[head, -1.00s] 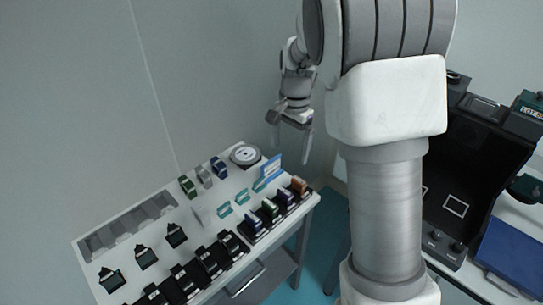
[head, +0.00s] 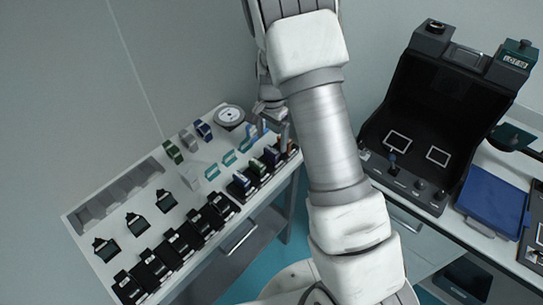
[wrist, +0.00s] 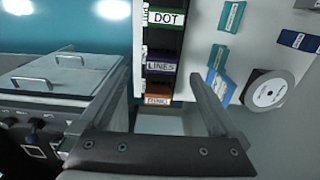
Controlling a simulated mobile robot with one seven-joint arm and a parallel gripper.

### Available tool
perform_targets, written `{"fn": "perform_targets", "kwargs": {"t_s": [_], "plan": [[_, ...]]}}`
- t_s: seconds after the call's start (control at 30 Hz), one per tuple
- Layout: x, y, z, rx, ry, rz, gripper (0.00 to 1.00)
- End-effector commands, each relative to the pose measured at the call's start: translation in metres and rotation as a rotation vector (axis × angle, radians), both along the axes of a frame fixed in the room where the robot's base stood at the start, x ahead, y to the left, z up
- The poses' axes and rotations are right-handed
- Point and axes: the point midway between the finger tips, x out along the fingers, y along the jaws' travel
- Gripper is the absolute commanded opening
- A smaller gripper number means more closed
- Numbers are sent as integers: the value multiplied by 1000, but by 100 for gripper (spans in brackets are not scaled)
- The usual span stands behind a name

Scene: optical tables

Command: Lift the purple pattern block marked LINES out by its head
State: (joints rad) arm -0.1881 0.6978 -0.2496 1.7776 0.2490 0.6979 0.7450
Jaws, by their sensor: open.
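The purple block marked LINES (wrist: 162,66) stands in a dark holder between the green DOT block (wrist: 167,18) and the orange block (wrist: 158,99), whose label seems to read RING. In the head view the purple block (head: 271,155) is near the right end of the front row on the white table (head: 150,233). My gripper (wrist: 158,74) is open and empty, its two fingers spread to either side of the LINES block in the wrist view. It also shows in the head view (head: 273,132), above the right end of the table. I cannot tell the height gap.
A blue card (wrist: 222,88), teal clips (wrist: 218,56) and a round dial (wrist: 268,92) lie close to my right finger. Several black holders (head: 178,244) fill the front row. A black viewing box (head: 425,120) stands on another table to the right.

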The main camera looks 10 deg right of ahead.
Motion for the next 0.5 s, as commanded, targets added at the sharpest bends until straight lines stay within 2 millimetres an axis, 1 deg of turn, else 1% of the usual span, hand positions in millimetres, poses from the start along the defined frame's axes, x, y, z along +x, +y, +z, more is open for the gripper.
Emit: {"fn": "perform_targets", "kwargs": {"t_s": [0.13,0.33,0.4,0.5], "plan": [[1,-1,-12,0,2,-1,98],[3,-1,-41,0,1,-1,98],[3,-1,-48,1,1,0,98],[3,-1,-53,1,-1,0,98]]}}
